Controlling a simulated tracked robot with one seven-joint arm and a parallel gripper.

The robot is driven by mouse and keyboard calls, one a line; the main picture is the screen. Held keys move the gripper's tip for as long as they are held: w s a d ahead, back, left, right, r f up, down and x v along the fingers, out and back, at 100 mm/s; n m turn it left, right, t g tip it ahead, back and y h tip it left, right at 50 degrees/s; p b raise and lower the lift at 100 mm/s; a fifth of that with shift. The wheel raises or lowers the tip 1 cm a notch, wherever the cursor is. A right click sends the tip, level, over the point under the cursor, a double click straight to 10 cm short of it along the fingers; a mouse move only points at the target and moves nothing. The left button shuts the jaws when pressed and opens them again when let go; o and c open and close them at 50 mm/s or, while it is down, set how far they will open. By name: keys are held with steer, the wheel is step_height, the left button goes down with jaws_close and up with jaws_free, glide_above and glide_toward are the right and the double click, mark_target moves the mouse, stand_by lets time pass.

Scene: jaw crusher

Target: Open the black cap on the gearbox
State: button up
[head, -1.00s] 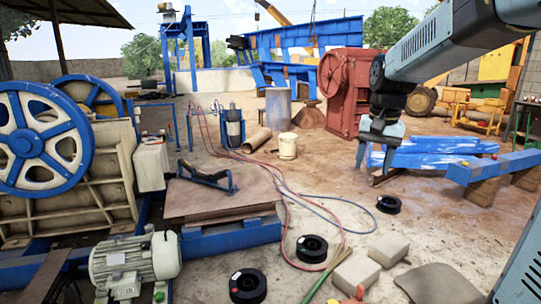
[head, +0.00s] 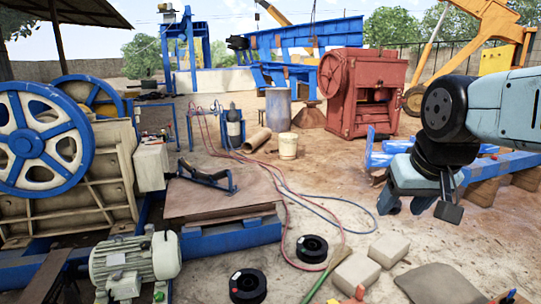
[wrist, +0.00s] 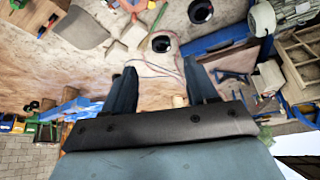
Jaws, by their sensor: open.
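My gripper (head: 420,207) is at the right of the head view, open and empty, with its fingers pointing down above the sandy ground. In the wrist view its two fingers (wrist: 160,82) stand apart with nothing between them. A light grey finned motor (head: 134,262) is at the lower left of the head view, far from the gripper. It also shows at the top right of the wrist view (wrist: 290,10). A cream box (head: 151,163) is fixed beside the crusher. I cannot tell which part is the gearbox, and I cannot make out its black cap.
The crusher with its blue-and-white flywheel (head: 40,143) stands at the left. Black rings (head: 247,286), pale blocks (head: 356,274) and red and blue hoses (head: 290,192) lie on the ground. A white bucket (head: 288,147) and blue beams (head: 500,166) stand farther back.

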steer(key=shift+s+f, duration=0.3)
steer(key=shift+s, duration=0.25)
